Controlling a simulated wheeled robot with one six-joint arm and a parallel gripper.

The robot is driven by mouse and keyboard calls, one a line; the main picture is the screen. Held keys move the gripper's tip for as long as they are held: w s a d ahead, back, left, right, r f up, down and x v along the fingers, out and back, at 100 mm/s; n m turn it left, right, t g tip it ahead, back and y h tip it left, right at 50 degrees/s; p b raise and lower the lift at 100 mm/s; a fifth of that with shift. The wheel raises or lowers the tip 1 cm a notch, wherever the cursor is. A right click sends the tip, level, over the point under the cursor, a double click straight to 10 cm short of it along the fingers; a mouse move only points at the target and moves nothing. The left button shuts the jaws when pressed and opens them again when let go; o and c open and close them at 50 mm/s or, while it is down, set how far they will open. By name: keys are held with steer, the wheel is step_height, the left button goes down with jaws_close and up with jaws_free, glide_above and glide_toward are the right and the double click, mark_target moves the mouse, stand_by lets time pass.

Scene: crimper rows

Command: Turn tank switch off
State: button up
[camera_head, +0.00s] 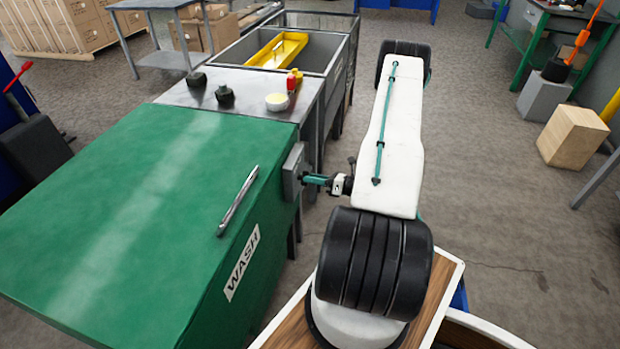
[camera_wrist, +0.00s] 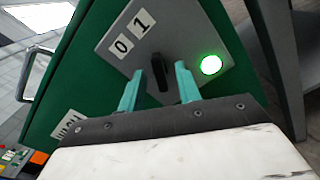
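The green tank (camera_head: 130,200) with a WASH label (camera_head: 242,264) stands at the left of the head view. A grey switch plate (camera_head: 293,172) is on its side; it fills the upper middle of the wrist view (camera_wrist: 187,37). The plate bears a black switch knob (camera_wrist: 154,84), labels 0 (camera_wrist: 122,46) and 1 (camera_wrist: 143,20), and a lit green lamp (camera_wrist: 211,64). I cannot tell which label the knob points to. My gripper (camera_wrist: 155,72) is open, with one teal finger either side of the knob and gaps between. In the head view my gripper (camera_head: 320,180) is at the plate.
A metal handle (camera_head: 238,200) lies along the tank's top. Behind the tank, a steel bench (camera_head: 240,83) carries small dark items, a cream tub (camera_head: 277,101) and a red and yellow item (camera_head: 293,80). A wooden block (camera_head: 572,137) stands at the right. The floor between is clear.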

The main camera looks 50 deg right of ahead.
steer(key=shift+x, duration=0.75)
jaws_close()
steer(key=shift+n, duration=0.4)
steer(key=n, duration=1.1)
steer(key=shift+s+a, duration=0.1)
steer(key=shift+a, duration=0.05)
